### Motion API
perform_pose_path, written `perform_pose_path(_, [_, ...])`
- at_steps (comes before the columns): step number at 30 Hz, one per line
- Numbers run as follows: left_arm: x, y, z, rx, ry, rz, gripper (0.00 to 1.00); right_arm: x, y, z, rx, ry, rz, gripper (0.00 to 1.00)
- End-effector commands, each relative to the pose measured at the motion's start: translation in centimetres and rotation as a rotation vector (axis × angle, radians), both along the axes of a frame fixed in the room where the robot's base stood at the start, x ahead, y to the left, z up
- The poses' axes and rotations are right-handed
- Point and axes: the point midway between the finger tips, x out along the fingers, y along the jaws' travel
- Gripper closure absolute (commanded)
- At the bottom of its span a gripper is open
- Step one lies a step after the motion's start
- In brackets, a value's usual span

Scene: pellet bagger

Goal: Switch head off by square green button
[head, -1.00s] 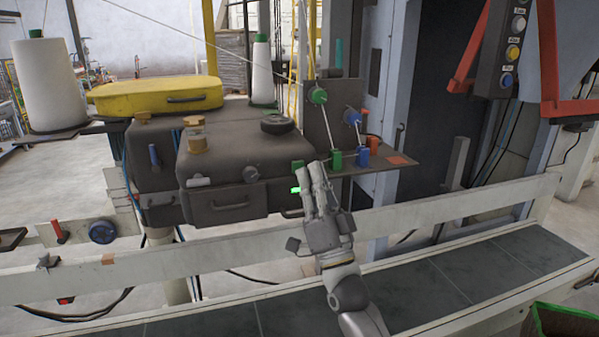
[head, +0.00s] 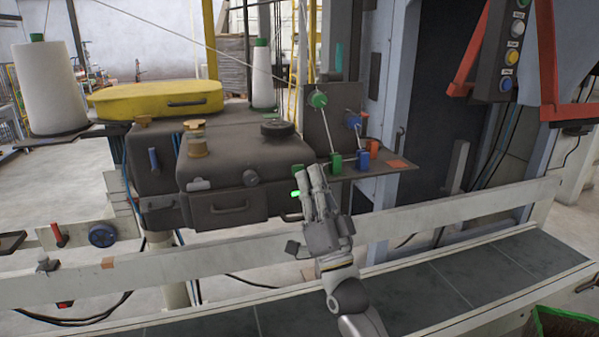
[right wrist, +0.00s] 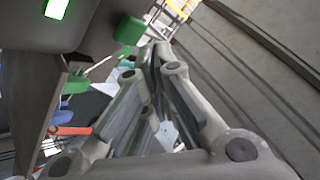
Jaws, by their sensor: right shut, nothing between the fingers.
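The sewing head (head: 240,160) is a dark grey housing left of centre in the head view. A lit green button (head: 296,193) glows at its right end; it also shows as a bright green rectangle in the right wrist view (right wrist: 57,8). A green knob (head: 298,168) sits just above it and shows in the wrist view too (right wrist: 130,30). My right gripper (head: 308,172) is shut and empty, its fingertips just right of the lit button and partly covering the housing's edge. Contact cannot be told. My left gripper is not in view.
Green, blue and orange thread guides stand on a small shelf (head: 385,167) right of the fingertips. A pale rail (head: 430,218) and dark conveyor (head: 430,285) run below. A button panel (head: 513,50) hangs at upper right. White thread cones stand behind.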

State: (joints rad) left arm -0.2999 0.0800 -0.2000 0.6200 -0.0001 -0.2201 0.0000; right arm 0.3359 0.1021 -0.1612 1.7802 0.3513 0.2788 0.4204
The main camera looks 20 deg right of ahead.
Motion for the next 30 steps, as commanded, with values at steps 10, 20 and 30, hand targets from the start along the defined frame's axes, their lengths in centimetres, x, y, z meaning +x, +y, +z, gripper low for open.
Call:
perform_pose_path(10, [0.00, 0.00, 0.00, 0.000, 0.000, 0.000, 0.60, 0.00, 0.01, -0.01, 0.000, 0.000, 0.000, 1.00])
perform_pose_path(20, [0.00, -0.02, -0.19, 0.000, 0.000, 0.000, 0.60, 0.71, 0.02, 0.00, 0.000, 0.000, 0.000, 1.00])
perform_pose_path(30, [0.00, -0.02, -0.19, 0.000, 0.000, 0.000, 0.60, 0.89, 0.03, 0.03, 0.000, 0.000, 0.000, 1.00])
